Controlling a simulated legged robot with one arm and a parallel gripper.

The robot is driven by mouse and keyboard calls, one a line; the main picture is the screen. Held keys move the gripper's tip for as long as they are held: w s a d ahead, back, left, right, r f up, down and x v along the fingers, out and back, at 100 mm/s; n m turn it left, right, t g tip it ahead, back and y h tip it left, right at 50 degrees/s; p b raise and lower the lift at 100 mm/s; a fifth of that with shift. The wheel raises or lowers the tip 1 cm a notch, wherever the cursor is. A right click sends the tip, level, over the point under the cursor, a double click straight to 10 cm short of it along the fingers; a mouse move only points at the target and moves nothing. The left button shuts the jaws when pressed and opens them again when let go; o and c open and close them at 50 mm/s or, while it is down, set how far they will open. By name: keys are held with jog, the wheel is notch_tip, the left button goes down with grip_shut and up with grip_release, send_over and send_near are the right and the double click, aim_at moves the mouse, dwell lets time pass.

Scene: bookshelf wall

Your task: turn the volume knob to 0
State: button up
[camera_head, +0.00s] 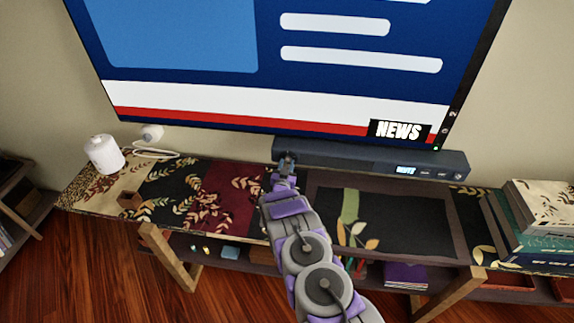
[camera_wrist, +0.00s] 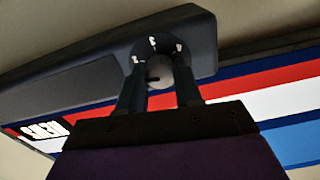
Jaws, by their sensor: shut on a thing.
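The volume knob (camera_wrist: 158,68) is a small round grey knob with a dark pointer line, on a dark dial face with white marks, near one end of the black soundbar (camera_wrist: 75,85). In the head view the soundbar (camera_head: 345,157) lies on the console below the TV, with a small lit display (camera_head: 405,170). My gripper (camera_wrist: 160,82) has one finger on each side of the knob and is shut on it. In the head view my gripper (camera_head: 287,160) reaches the left end of the soundbar and hides the knob. I cannot read the dial's marks.
The TV screen (camera_head: 180,40) hangs just above the soundbar. A white canister (camera_head: 103,154) and a white device (camera_head: 152,134) with a cord are at the console's left. Books (camera_head: 537,225) are stacked at the right. The patterned console top (camera_head: 170,205) is mostly clear.

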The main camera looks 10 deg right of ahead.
jog(key=n, duration=0.5)
jog(key=n+p, duration=0.1)
jog(key=n, duration=0.4)
jog(key=n+p, duration=0.1)
jog(key=n, duration=0.3)
jog(key=shift+s+f+n, duration=0.2)
jog(key=shift+f+n, duration=0.15)
jog(key=shift+n, duration=0.05)
jog(key=shift+d+n, duration=0.1)
jog(key=shift+n, duration=2.1)
jog(key=o, duration=0.8)
jog(key=shift+c, duration=0.2)
jog(key=shift+o, duration=1.4)
jog(key=shift+w+r, duration=0.1)
jog(key=shift+r, duration=0.15)
